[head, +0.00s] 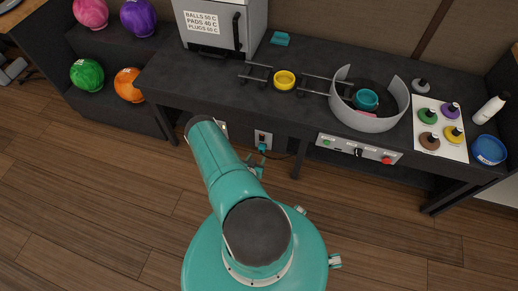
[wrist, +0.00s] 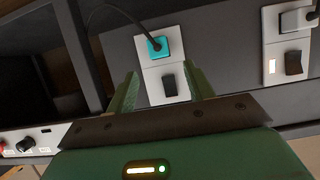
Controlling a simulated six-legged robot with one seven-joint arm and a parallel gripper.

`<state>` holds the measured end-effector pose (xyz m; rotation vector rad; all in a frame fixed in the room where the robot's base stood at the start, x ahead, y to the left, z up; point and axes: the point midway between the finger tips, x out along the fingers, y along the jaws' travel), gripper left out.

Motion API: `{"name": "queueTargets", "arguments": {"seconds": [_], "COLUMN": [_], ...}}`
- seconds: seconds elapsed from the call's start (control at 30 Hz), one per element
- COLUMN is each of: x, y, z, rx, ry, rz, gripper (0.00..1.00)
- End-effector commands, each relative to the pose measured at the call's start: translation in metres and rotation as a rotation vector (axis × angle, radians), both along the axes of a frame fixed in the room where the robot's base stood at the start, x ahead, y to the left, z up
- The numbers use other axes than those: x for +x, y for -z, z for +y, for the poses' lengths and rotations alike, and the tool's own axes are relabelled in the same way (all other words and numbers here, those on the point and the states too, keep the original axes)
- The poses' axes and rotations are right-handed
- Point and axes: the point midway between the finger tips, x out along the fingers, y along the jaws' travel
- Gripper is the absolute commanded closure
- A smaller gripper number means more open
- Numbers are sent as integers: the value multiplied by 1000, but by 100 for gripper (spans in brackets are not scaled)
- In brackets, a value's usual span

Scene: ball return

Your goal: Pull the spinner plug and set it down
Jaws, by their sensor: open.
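A teal plug (wrist: 157,46) with a dark cord sits in a white wall socket (wrist: 149,82) under the bench. It also shows in the head view as a small teal spot (head: 262,147). My gripper (wrist: 160,73) is open and empty. Its two green fingers are spread to either side of the socket plate in the wrist view, with the plug beyond the tips and apart from them. In the head view my gripper (head: 257,170) is low in front of the socket, partly hidden by my arm. The spinner bowl (head: 372,122) stands on the bench above, to the right.
A second socket with a pale plug (wrist: 298,19) is beside the first. The dark bench (head: 300,101) overhangs the sockets, with a control panel (head: 345,148) on its front. The wooden floor (head: 380,230) in front is clear.

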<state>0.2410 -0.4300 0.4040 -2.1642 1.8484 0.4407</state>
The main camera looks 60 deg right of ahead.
Motion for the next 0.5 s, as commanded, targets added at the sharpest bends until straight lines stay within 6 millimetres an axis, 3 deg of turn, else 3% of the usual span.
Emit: {"name": "queueTargets", "arguments": {"seconds": [0.5], "x": [-1], "y": [3], "z": [-5], "rx": [-4], "ry": [2], "rz": [-1], "gripper": [47]}}
